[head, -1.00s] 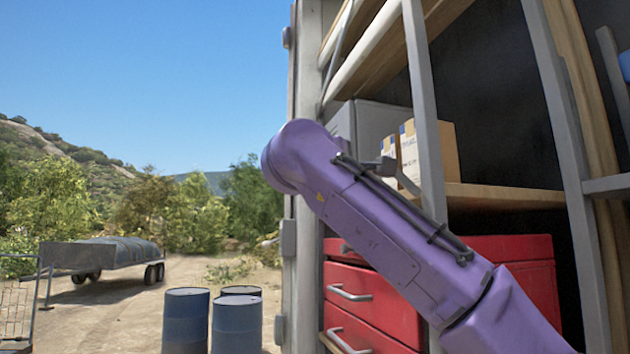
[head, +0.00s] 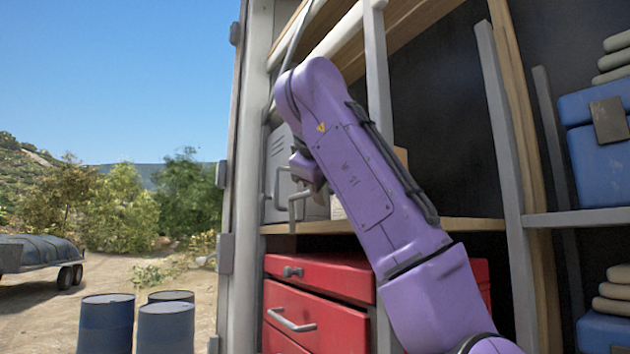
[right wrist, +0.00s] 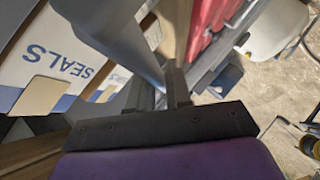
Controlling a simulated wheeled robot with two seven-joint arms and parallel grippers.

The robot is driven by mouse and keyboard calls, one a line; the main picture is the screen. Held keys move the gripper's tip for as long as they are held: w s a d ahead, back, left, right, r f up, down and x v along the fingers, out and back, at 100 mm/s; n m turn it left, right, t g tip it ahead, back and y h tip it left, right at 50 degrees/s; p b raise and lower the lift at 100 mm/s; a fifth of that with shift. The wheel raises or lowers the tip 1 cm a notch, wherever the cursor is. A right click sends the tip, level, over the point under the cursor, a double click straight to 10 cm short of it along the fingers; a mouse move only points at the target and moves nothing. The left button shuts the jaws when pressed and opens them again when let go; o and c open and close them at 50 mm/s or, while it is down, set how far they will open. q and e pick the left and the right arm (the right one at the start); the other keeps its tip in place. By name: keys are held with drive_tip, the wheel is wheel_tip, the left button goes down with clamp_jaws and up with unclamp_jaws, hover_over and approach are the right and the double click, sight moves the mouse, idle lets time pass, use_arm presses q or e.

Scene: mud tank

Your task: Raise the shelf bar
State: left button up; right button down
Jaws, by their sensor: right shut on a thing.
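My right gripper (head: 294,207) is at the front of the middle shelf bay, its grey fingers below the purple wrist. In the right wrist view my right gripper (right wrist: 160,90) has its fingers close together, shut on the grey shelf bar (right wrist: 120,45), which runs from the upper left down to them. In the head view I cannot clearly make out the held part of the bar. My left gripper is not in view.
The middle shelf board (head: 460,224) lies behind my arm, with red drawers (head: 315,310) below. A box marked SEALS (right wrist: 50,65) is close to the gripper. A grey upright (head: 377,70) stands beside the arm. Blue barrels (head: 165,328) stand outside at left.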

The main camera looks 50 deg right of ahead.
drive_tip(key=shift+s+d+y, duration=0.1)
drive_tip(key=shift+d+y, duration=0.2)
idle(0.4)
drive_tip(key=c, duration=1.1)
unclamp_jaws()
drive_tip(key=shift+c, duration=0.2)
drive_tip(key=shift+d, duration=0.1)
